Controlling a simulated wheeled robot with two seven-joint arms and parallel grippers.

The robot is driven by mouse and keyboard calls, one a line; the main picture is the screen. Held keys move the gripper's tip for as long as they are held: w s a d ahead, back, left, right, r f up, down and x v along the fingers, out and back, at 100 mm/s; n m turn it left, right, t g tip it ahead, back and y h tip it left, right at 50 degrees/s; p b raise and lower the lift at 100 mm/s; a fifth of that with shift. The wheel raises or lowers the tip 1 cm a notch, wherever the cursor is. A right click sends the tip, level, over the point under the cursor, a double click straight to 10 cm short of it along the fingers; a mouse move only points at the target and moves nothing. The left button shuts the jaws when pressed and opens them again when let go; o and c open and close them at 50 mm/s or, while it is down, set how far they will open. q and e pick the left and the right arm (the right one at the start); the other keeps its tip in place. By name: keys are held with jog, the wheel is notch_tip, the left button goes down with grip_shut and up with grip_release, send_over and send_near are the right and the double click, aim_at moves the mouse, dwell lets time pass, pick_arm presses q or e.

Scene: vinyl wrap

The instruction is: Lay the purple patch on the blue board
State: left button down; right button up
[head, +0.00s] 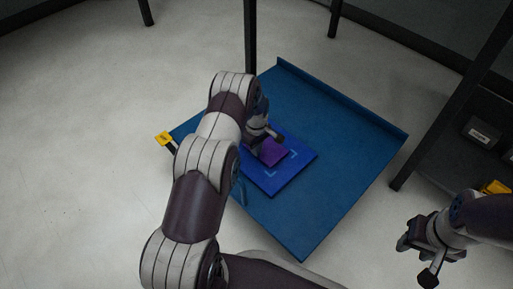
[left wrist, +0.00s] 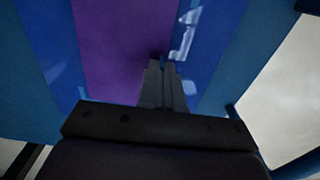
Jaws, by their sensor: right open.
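The purple patch (head: 273,152) lies over the blue board (head: 275,183), among pale corner marks. It is partly covered by my left gripper in the head view. My left gripper (head: 264,142) points down at the patch, its fingers looking close together. In the left wrist view the fingertips (left wrist: 158,62) are at the right edge of the purple patch (left wrist: 115,45), with the board (left wrist: 215,50) beyond it. I cannot tell whether they touch or pinch the patch. My right gripper (head: 424,252) is open and empty, at the lower right, well away from the board.
The board rests on a larger dark blue table (head: 345,140) with a raised far edge. A yellow-handled tool (head: 163,139) is at its left corner. Dark posts stand behind and at the right. A dark shelf (head: 465,150) with boxes is at the right.

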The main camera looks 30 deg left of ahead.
pick_arm(q)
jog(key=shift+f+b, duration=0.3)
jog(key=shift+f, duration=0.25)
dwell(0.6)
dwell(0.4)
